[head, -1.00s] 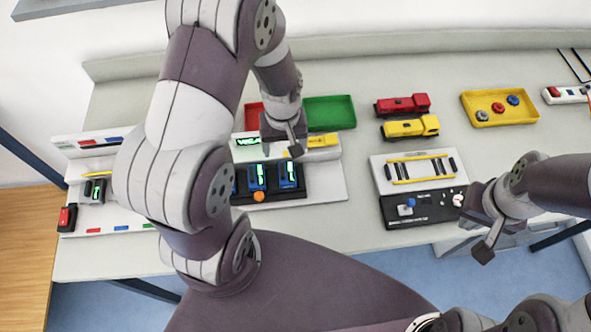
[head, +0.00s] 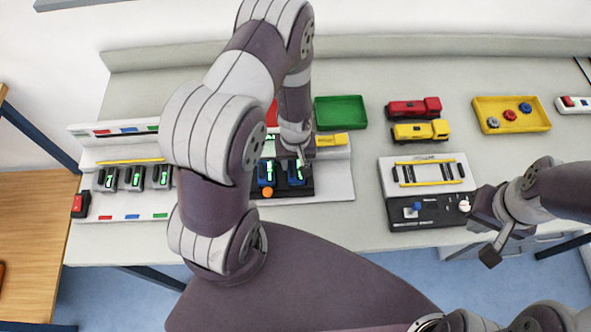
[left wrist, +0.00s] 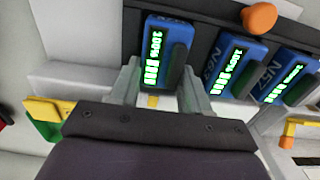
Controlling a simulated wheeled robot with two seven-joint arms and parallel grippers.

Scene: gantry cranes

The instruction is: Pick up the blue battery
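Several blue batteries stand in a black dock; in the head view one blue battery (head: 266,173) is left of another blue battery (head: 296,173). In the left wrist view, the end blue battery (left wrist: 158,55), with a green 100% display, is ahead of my left gripper (left wrist: 160,75). Its two fingers are apart, one on each side of the near end of that battery; I cannot tell whether they touch it. In the head view my left gripper (head: 303,160) is at the right-hand battery. My right gripper (head: 490,256) hangs by the table's front edge, its fingers unclear.
Grey batteries (head: 134,177) stand in a white rack at left. A green tray (head: 340,112), red truck (head: 414,107), yellow truck (head: 420,131) and yellow tray (head: 480,112) are behind. A control panel (head: 400,210) lies right of the dock. An orange knob (left wrist: 259,18) is at the dock.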

